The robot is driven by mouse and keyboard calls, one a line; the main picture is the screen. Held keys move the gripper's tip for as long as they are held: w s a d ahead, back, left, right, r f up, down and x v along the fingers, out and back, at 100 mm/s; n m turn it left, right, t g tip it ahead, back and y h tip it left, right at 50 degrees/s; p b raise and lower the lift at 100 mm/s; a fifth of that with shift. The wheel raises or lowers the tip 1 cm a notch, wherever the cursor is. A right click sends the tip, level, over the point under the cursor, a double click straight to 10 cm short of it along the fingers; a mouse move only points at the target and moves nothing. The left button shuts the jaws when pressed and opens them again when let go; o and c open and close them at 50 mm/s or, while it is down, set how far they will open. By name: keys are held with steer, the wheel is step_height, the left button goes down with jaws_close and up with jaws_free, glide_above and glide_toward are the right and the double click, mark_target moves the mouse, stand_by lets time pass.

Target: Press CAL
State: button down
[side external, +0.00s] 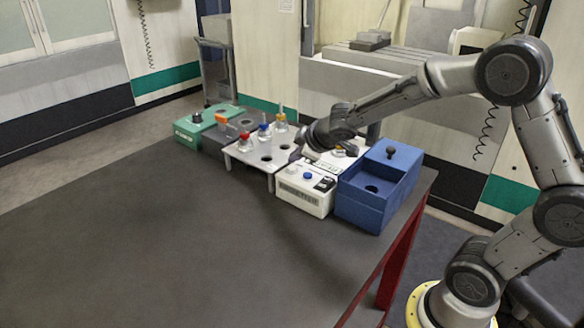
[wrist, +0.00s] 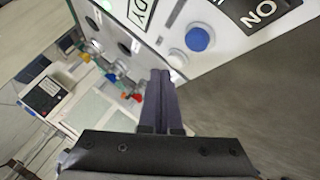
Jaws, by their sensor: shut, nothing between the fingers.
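A white instrument box (side external: 300,197) stands near the table's right end, with a blue button (side external: 308,177) and a dark display (side external: 325,184) on top. In the wrist view the blue button (wrist: 197,39) shows up close, with a smaller pale button (wrist: 177,58) beside it. My gripper (wrist: 160,73) is shut and empty. Its fingertips appear close to the pale button; I cannot tell whether they touch it. In the side view my gripper (side external: 297,155) is above the box's back left. No CAL lettering is legible.
A blue box (side external: 365,206) with a black knob stands right of the instrument. A grey rack (side external: 250,157) with red, blue and yellow topped flasks stands left of it. Green (side external: 187,132) and dark grey (side external: 213,146) boxes are farther left. The table's front (side external: 170,240) is clear.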

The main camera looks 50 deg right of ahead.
steer(key=shift+f, duration=0.15)
steer(key=shift+f, duration=0.25)
steer(key=shift+f, duration=0.35)
stand_by(0.8)
steer(key=shift+r, duration=0.75)
steer(key=shift+r, duration=0.1)
steer(key=shift+r, duration=2.4)
